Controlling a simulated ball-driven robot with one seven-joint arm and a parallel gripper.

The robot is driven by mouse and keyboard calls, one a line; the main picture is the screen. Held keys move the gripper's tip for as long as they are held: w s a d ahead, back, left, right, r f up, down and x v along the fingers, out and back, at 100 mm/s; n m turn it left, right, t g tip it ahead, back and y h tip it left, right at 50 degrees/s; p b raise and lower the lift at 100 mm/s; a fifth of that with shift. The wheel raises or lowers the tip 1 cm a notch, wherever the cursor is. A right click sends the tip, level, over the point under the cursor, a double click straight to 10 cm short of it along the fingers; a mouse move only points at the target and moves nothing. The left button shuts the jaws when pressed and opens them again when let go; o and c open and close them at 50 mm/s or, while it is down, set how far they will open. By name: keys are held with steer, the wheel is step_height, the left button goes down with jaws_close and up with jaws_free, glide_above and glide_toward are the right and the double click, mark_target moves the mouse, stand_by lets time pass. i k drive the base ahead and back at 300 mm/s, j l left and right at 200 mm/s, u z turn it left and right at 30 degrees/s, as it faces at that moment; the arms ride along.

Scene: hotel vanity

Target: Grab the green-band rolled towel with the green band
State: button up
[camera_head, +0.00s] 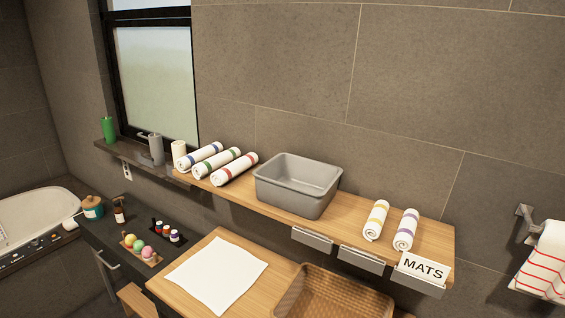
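The green-band rolled towel (215,162) is white with a green stripe and lies on the wooden shelf (343,208). It lies between a blue-band rolled towel (199,156) on its left and a red-band rolled towel (234,170) on its right. The three lie side by side, slanting the same way, close together; I cannot tell if they touch. My gripper is not in view, so its opening and distance to the towel do not show.
A grey bin (298,185) stands right of the three towels. Yellow-band (376,220) and purple-band (405,230) rolled towels lie farther right, near a MATS sign (422,268). Below are a white cloth (215,273) and a woven basket (335,296). A wall rises behind the shelf.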

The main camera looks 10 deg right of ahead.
mark_target(200, 171)
steer(key=i+j+z, duration=0.35)
steer(key=i+j, duration=0.3)
steer(key=i, duration=0.35)
steer(key=i+j+z, duration=0.35)
steer(key=i+j, duration=0.55)
steer(key=i, duration=0.05)
